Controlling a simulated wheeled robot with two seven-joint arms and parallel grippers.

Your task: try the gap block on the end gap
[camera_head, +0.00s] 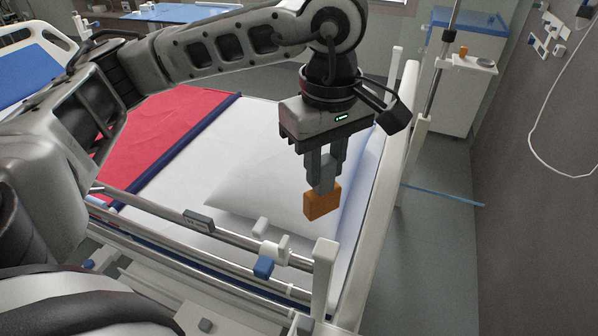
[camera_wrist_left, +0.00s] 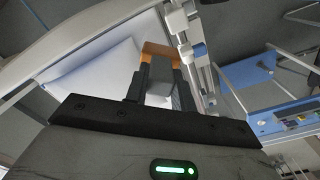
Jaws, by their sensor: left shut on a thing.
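My left gripper (camera_head: 325,178) is shut on the orange gap block (camera_head: 322,202) and points down. It holds the block above the head end of the bed, over the white pillow (camera_head: 265,190), near the bed's side rail (camera_head: 225,236). In the left wrist view the block (camera_wrist_left: 160,49) shows between and beyond the fingers, partly hidden by them. The end gap, between the rail's end and the white headboard (camera_head: 385,185), lies below and in front of the block in the head view. My right gripper is not in view.
A blue and white clamp (camera_head: 266,262) sits on the rail near its end. A bedside cabinet (camera_head: 462,75) stands beyond the headboard, with a small tray (camera_head: 474,63) beside it. A thin blue strip (camera_head: 445,195) lies right of the headboard, above open grey floor.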

